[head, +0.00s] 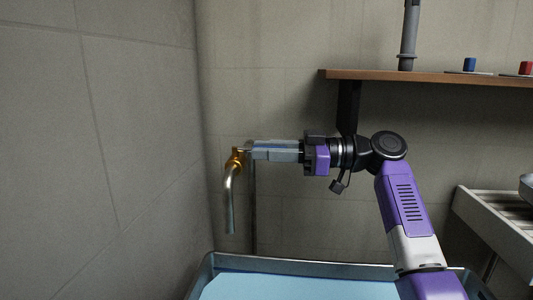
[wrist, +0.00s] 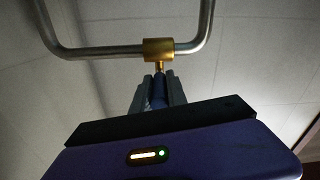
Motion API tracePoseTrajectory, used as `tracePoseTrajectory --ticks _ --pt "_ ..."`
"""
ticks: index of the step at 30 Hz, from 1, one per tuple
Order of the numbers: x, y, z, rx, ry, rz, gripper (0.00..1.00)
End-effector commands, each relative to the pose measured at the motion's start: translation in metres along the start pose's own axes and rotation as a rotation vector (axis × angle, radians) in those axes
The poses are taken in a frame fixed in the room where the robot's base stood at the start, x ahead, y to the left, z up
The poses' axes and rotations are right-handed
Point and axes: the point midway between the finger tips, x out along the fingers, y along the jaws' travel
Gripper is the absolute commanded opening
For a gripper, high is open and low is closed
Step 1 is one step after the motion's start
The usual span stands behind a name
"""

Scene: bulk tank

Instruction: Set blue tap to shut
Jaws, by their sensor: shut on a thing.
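The blue tap has a brass body (head: 236,160) on the wall pipe, with a curved metal spout hanging down in the head view. In the wrist view its brass body (wrist: 159,48) sits on a bent pipe, and a short brass stem runs to a blue handle (wrist: 158,92). My gripper (head: 250,150) reaches level from the right and is shut on the blue handle. The fingers also show in the wrist view (wrist: 157,84), on either side of the handle. They hide most of the handle, so its exact angle is hard to tell.
A tank (head: 209,263) with pale blue contents stands below the spout. A wooden shelf (head: 430,76) above right holds a grey post (head: 408,35), a blue block (head: 469,64) and a red block (head: 526,68). A slatted metal unit (head: 493,225) stands at right. The left wall is close.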

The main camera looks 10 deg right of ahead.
Motion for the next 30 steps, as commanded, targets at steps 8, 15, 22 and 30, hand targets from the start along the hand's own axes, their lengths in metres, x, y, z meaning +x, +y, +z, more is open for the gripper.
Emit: tracePoseTrajectory --ticks 8,15,22,30 --pt "0.001 0.000 0.003 0.003 -0.003 -0.004 0.00" --pt "0.001 0.000 0.002 0.003 -0.002 -0.003 0.40" --pt "0.001 0.000 0.001 0.002 -0.001 -0.002 0.40" --pt "-0.024 0.001 0.000 0.002 0.000 0.001 0.40"
